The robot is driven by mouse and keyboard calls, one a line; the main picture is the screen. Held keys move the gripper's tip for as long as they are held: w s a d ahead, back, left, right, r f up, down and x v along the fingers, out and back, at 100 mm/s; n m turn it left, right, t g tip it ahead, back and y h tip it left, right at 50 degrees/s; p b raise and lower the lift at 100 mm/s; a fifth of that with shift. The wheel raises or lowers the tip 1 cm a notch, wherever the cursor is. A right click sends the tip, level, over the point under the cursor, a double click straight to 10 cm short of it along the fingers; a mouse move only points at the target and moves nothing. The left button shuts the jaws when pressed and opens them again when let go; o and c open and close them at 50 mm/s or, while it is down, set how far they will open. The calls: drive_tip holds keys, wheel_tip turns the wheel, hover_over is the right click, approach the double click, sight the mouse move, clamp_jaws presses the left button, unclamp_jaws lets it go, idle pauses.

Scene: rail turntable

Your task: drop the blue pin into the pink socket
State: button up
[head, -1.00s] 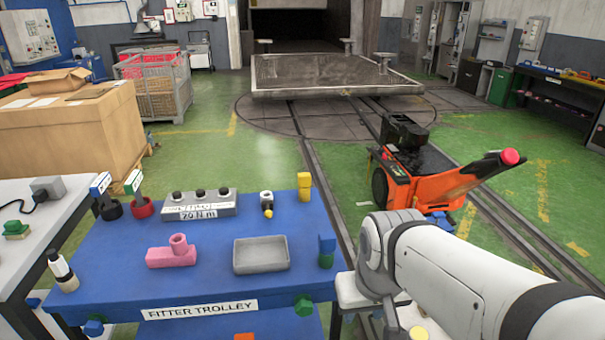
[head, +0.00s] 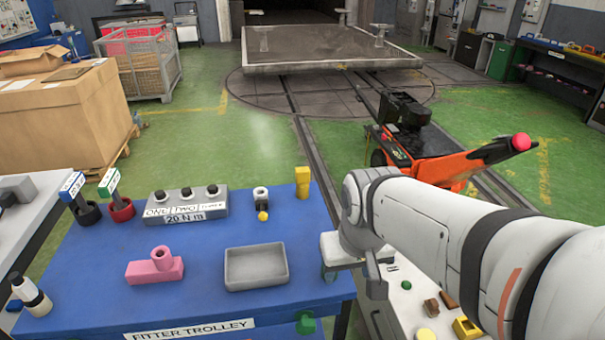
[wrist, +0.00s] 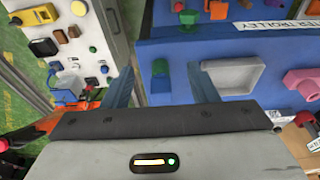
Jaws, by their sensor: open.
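The blue pin (wrist: 160,86) stands at the right edge of the blue trolley top, with a green part (wrist: 160,67) at its foot. In the wrist view it shows between my open, empty fingers; their height above it is hard to judge. In the head view my gripper (head: 345,254) is over that edge and largely hides the pin. The pink socket (head: 155,267) is a block with a raised round collar, on the trolley left of the grey tray. It is partly visible at the right of the wrist view (wrist: 303,82).
The grey tray (head: 256,268) lies between my gripper and the pink socket. A grey block with knobs (head: 186,204), a yellow piece (head: 303,182) and a black-and-white pin (head: 30,294) stand around. A white bench (head: 410,300) with small parts lies right of the trolley.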

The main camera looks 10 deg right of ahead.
drive_tip(key=shift+o, duration=1.2)
drive_tip(key=w+r+g+p, duration=0.1)
drive_tip(key=w+p, duration=0.2)
drive_tip(key=w, duration=0.4)
drive_tip(key=shift+d+r, duration=0.15)
drive_tip(key=shift+d, duration=0.2)
drive_tip(key=shift+g, duration=0.7)
drive_tip(key=w+p, duration=0.1)
drive_tip(key=w+f+p, duration=0.1)
drive_tip(key=w, duration=0.1)
drive_tip(key=w+p, duration=0.1)
drive_tip(key=w, duration=0.1)
drive_tip(key=shift+w+f, duration=0.2)
drive_tip(key=shift+f, duration=0.2)
drive_tip(key=shift+w+f, duration=0.2)
drive_tip(key=shift+f, duration=3.9)
drive_tip(key=shift+c, duration=0.5)
